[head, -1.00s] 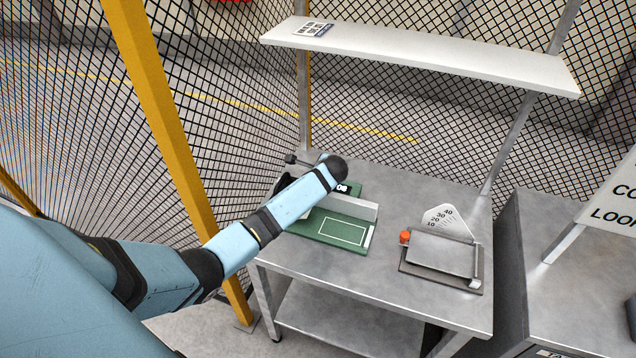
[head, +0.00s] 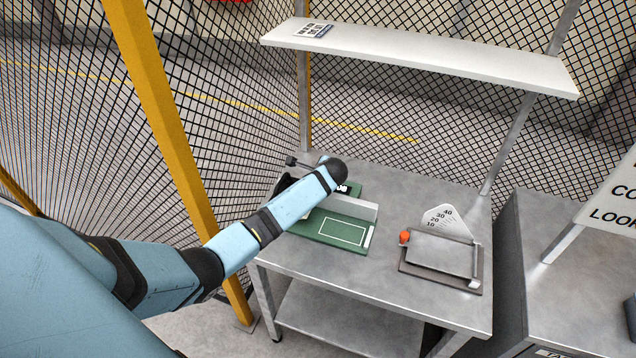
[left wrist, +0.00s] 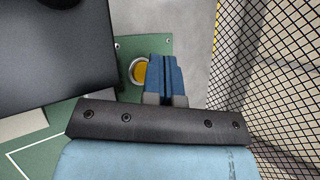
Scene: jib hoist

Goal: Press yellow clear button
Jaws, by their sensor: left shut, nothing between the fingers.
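The yellow button (left wrist: 139,72) shows in the left wrist view, set in a silver ring on a green panel (left wrist: 130,47). My left gripper (left wrist: 163,62) has its blue fingers shut together with nothing between them. The fingers overlap the right side of the button in this view; I cannot tell whether they touch it. In the head view my left arm reaches over the green board (head: 310,224) on the metal table, and its wrist hides the button and the fingers. My right gripper is in neither view.
A grey tilting plate fixture with an orange knob (head: 404,237) and an angle scale (head: 443,219) stands right on the table (head: 400,190). A white shelf (head: 420,56) hangs above. Wire mesh and a yellow post (head: 165,115) stand at the left. A dark block (left wrist: 55,55) is close in the wrist view.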

